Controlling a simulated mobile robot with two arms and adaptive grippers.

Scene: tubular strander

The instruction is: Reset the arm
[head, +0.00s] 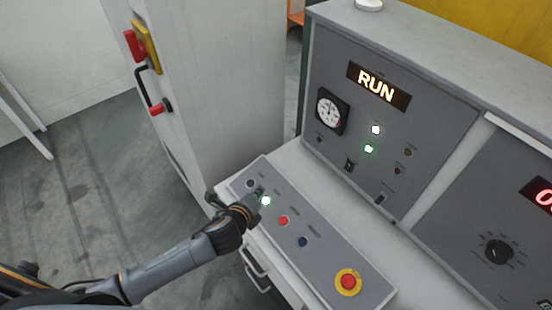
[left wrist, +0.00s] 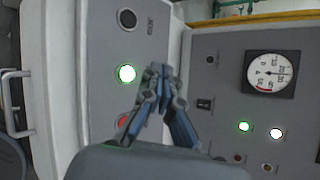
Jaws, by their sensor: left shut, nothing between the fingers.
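My left gripper (head: 258,195) reaches in from the left over the sloped button panel (head: 318,258). Its tip is beside the lit green button (head: 265,201). In the left wrist view the gripper (left wrist: 158,72) is shut with nothing between its fingers, and the lit green button (left wrist: 126,73) shows just left of its fingertips. I cannot tell whether the fingers touch the panel. A black button (left wrist: 127,18) lies above the green one in that view, and a red button (left wrist: 122,120) below. My right gripper is not in view.
A grey upright console (head: 385,120) with a lit RUN display (head: 379,85) and a gauge (head: 330,110) stands behind the panel. A red emergency stop (head: 348,281) sits at the panel's near end. A tall cabinet (head: 215,70) stands behind my gripper. Floor at left is open.

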